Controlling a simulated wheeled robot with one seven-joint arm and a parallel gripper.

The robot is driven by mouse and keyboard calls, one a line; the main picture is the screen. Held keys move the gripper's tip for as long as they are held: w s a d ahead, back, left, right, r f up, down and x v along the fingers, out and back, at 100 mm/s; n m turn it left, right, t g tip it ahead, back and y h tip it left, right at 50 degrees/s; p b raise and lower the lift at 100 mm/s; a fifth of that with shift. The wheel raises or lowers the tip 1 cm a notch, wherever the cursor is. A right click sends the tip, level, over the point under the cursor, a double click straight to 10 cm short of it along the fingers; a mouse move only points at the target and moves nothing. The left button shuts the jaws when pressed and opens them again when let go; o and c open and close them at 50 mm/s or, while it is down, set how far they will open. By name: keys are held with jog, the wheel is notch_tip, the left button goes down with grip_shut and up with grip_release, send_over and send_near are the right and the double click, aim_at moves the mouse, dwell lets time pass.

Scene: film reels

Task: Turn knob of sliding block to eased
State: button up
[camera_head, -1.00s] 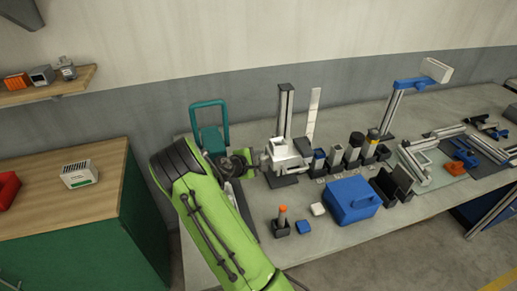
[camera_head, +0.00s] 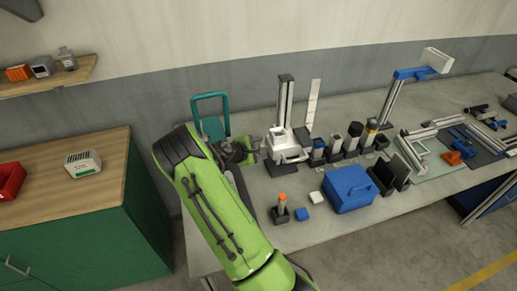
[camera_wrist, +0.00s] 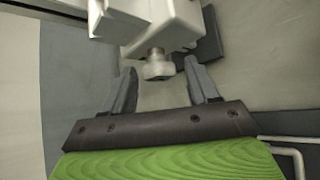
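The sliding block is a white block (camera_head: 277,141) on an upright grey rail (camera_head: 286,100) at the back of the bench. It also shows at the top of the wrist view (camera_wrist: 165,22). Its knob is a short round grey knob (camera_wrist: 158,66) sticking out from the block toward my gripper. My gripper (camera_wrist: 163,80) is open, its two fingers spread either side of the knob with gaps on both sides. The knob is around the level of the fingertips. In the head view my gripper (camera_head: 254,150) is left of the block, and the knob is too small to make out.
A teal frame (camera_head: 211,115) stands behind my arm. A row of dark holders (camera_head: 335,148) is right of the rail. A blue box (camera_head: 349,188), an orange-topped peg (camera_head: 281,205) and small blocks lie in front. A green cabinet (camera_head: 75,215) stands left.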

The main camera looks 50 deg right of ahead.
notch_tip(320, 180, up, 10)
dwell(0.6)
